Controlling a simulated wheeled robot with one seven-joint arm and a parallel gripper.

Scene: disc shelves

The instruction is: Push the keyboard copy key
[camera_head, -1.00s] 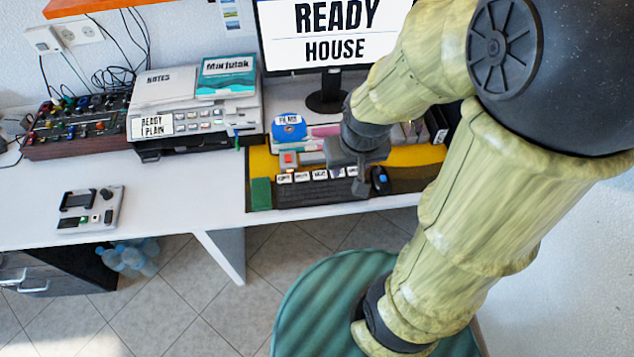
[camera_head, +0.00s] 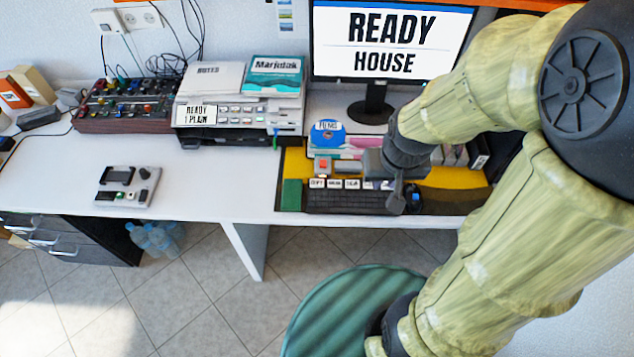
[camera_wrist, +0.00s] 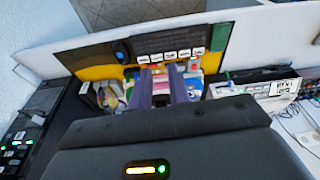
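The black keyboard (camera_head: 345,201) lies on the desk in a yellow-backed area, with a row of white labelled keys along its far edge. The copy key (camera_head: 317,183) is the leftmost white label in the head view. The keyboard also shows in the wrist view (camera_wrist: 165,46), turned round, with the label row facing my fingers; the rightmost label (camera_wrist: 199,51) there appears to be the copy key. Contact with the keyboard cannot be told.
A blue mouse (camera_head: 414,198) is right of the keyboard and a green block (camera_head: 291,194) left of it. A blue disc (camera_head: 327,133) and a monitor (camera_head: 390,45) stand behind. A printer (camera_head: 240,115) and a control box (camera_head: 127,187) are left. Desk between is clear.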

